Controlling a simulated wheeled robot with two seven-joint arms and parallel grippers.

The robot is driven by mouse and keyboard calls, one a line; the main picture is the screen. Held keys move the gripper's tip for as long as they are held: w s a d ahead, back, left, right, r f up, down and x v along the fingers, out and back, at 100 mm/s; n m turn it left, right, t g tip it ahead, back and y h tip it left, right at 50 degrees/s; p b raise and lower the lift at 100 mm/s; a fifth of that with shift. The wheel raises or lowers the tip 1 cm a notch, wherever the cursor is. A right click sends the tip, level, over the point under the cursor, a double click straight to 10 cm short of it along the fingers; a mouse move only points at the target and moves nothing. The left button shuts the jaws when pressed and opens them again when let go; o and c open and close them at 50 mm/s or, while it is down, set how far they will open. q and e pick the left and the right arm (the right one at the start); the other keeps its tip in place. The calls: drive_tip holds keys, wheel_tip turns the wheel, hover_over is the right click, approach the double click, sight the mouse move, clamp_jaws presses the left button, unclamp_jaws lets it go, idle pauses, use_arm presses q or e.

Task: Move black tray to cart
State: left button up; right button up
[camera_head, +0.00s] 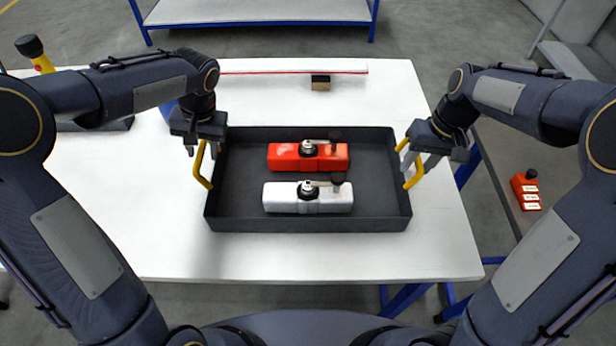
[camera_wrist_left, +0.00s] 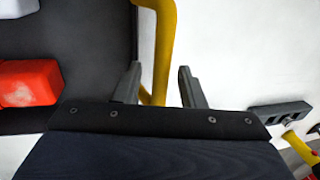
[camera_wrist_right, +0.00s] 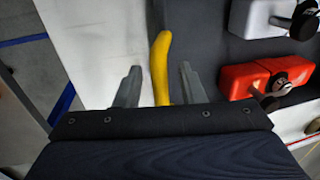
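The black tray (camera_head: 235,215) sits on the white table, with a yellow handle on each short side. It holds a red block (camera_head: 285,157) and a white block (camera_head: 285,196), each with a black-knobbed lever. My left gripper (camera_head: 203,150) is at the left yellow handle (camera_head: 199,172); in the left wrist view its open fingers (camera_wrist_left: 158,88) stand either side of the handle (camera_wrist_left: 163,50), apart from it. My right gripper (camera_head: 425,160) is at the right handle (camera_head: 412,178); in the right wrist view its open fingers (camera_wrist_right: 158,88) straddle that handle (camera_wrist_right: 160,60).
The white table (camera_head: 340,262) has bare room in front of the tray. A long white, red-edged bar (camera_head: 280,67) and a small dark block (camera_head: 320,82) lie behind it. A blue-framed bench (camera_head: 260,12) stands at the back. A red box (camera_head: 526,188) lies right of the table.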

use_arm(q)
drive_tip(key=shift+f, duration=0.2)
use_arm(e)
drive_tip(key=shift+f, duration=0.15)
use_arm(q)
clamp_jaws()
use_arm(e)
clamp_jaws()
use_arm(q)
drive_tip(key=shift+r, duration=0.1)
